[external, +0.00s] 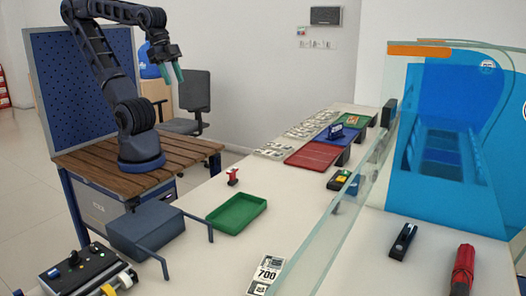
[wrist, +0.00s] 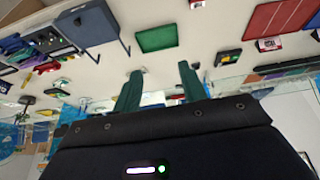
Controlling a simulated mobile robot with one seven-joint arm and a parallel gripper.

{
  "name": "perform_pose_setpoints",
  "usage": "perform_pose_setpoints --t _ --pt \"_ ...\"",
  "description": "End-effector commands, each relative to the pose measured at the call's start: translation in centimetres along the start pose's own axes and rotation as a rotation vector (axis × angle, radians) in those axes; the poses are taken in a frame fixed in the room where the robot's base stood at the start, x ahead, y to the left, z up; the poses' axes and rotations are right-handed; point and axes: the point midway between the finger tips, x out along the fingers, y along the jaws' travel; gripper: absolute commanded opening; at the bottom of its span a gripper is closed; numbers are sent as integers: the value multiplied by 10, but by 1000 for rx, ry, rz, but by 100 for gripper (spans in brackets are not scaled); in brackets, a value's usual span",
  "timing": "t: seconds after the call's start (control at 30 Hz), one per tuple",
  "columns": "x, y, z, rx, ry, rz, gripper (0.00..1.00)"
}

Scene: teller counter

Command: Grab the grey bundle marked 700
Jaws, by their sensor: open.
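A flat grey-white piece marked 700 (external: 268,272) lies on the counter at the bottom middle of the external view, near the glass screen. Whether it is a bundle or a printed card is hard to tell. A small pale thing (wrist: 152,98) shows between my fingers in the wrist view; I cannot tell if it is the same piece. My gripper (external: 172,73) is open and empty, high above the wooden stand, far from the piece marked 700. Its two green fingers (wrist: 160,72) also show apart in the wrist view.
A green tray (external: 238,226), a small red figure (external: 232,177) and a blue-grey box (external: 145,222) stand on the near counter. A glass screen (external: 335,230) runs along its right side. Red mat (external: 312,156) and banknotes (external: 272,149) lie farther back. A black stapler (external: 403,240) lies beyond the glass.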

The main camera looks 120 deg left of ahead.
Motion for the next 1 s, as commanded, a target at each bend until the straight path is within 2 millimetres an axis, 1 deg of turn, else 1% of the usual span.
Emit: perform_pose_setpoints --t 0.17,0.37,0.63,0.73,0.87,1.0 --pt "0 0 0 0 0 0 42" --pt "0 0 0 0 0 0 79" --pt "0 0 0 1 0 0 80" --pt "1 1 -5 14 -4 5 80" --pt "5 6 -24 65 -19 26 80" --pt "15 15 -54 151 -38 63 80"
